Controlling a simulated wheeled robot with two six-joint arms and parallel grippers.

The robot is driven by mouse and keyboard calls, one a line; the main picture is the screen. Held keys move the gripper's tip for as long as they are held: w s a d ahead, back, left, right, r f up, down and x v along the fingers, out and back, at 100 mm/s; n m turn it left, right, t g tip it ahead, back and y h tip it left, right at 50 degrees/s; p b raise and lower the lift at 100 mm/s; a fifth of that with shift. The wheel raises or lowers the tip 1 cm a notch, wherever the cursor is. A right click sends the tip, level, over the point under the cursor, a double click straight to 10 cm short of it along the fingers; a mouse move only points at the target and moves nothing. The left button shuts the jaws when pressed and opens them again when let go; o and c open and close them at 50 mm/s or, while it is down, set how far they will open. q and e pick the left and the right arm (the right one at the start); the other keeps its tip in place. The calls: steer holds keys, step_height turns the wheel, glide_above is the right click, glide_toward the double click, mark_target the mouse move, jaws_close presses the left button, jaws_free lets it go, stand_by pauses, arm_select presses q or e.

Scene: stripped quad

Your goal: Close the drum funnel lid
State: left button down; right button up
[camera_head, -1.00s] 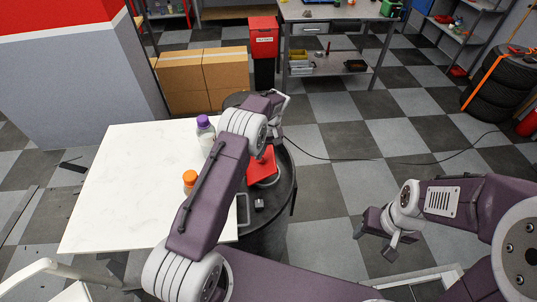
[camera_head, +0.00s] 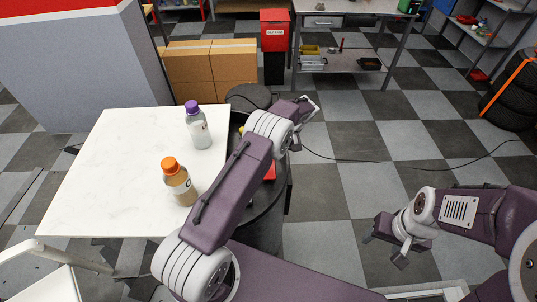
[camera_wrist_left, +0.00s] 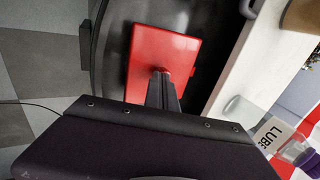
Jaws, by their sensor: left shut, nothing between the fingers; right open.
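The red lid (camera_wrist_left: 165,60) of the drum funnel shows as a flat red square in the left wrist view, over the black drum. In the head view only a sliver of the lid (camera_head: 271,172) shows beside my left arm. The head view hides these fingers. The dark drum (camera_head: 265,225) stands at the table's right edge, partly behind my arm. My right gripper (camera_head: 385,249) is open and empty above the floor, well right of the drum.
A white table (camera_head: 110,165) holds an orange-capped bottle (camera_head: 178,185) and a purple-capped bottle (camera_head: 198,130), close to my left arm. Cardboard boxes (camera_head: 212,65), a red bin (camera_head: 274,35) and a workbench (camera_head: 350,8) stand behind. The checkered floor right of the drum is mostly clear.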

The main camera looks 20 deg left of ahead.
arm_select(q)
steer(key=v, duration=0.9)
